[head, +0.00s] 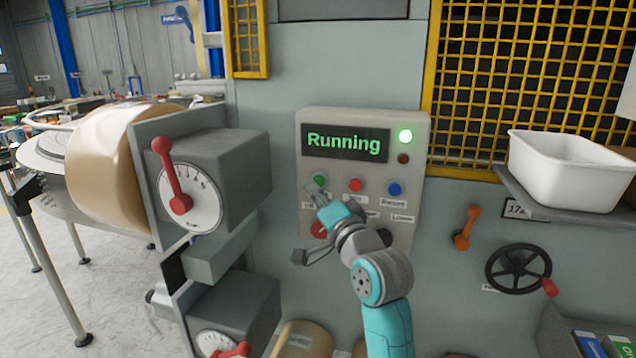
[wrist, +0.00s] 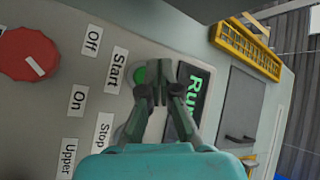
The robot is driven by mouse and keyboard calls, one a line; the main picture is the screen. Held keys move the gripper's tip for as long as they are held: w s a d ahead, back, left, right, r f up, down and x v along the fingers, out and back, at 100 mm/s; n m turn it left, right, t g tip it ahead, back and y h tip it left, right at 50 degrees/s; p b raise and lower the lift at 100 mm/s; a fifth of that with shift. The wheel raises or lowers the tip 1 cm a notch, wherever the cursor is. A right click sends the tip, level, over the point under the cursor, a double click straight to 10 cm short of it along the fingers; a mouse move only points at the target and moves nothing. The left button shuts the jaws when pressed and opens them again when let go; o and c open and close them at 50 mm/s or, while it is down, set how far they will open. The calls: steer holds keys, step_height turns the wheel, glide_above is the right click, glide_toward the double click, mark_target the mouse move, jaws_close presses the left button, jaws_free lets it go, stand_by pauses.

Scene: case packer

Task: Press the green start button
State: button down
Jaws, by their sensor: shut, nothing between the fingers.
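The green start button (head: 319,181) is at the left of a row of buttons on the grey control panel (head: 414,228). In the wrist view the green button (wrist: 140,76) shows beside the fingertips, above the "Start" label (wrist: 116,70). My gripper (head: 317,190) is shut and empty, its tips at or just in front of the button; I cannot tell whether they touch it. In the wrist view my gripper (wrist: 162,75) partly covers the button and the display. The display (head: 345,142) reads "Running" in green, and a green lamp (head: 405,136) is lit beside it.
A red button (head: 356,185) and a blue button (head: 394,188) sit right of the green one. A red knob (wrist: 29,54) is below. A grey box with a red-handled dial (head: 190,198) juts out at left. A white bin (head: 566,170) stands on a shelf at right.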

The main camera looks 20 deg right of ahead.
steer(key=s+a, duration=0.1)
steer(key=s, duration=0.1)
steer(key=s+a, duration=0.1)
steer(key=shift+s+a, duration=0.35)
steer(key=shift+s, duration=0.05)
stand_by(0.6)
steer(key=s+f+n+g+h, duration=0.1)
steer(key=s+f, duration=0.5)
steer(key=f, duration=0.4)
steer(key=s+f+n+g+h, duration=0.1)
steer(key=s+f, duration=0.6)
steer(key=f, duration=0.3)
steer(key=s+f+n+g, duration=0.1)
steer(key=s+f, duration=0.5)
steer(key=f, duration=0.4)
steer(key=s+f+n+g, duration=0.1)
steer(key=s+f+n, duration=0.2)
steer(key=s, duration=1.3)
steer(key=s+f+n+g, duration=0.1)
steer(key=s+f+n, duration=0.2)
steer(key=s, duration=1.3)
steer(key=shift+s+d+f+n+g+h, duration=0.3)
steer(key=shift+d+f+n+h, duration=0.1)
steer(key=shift+n, duration=0.1)
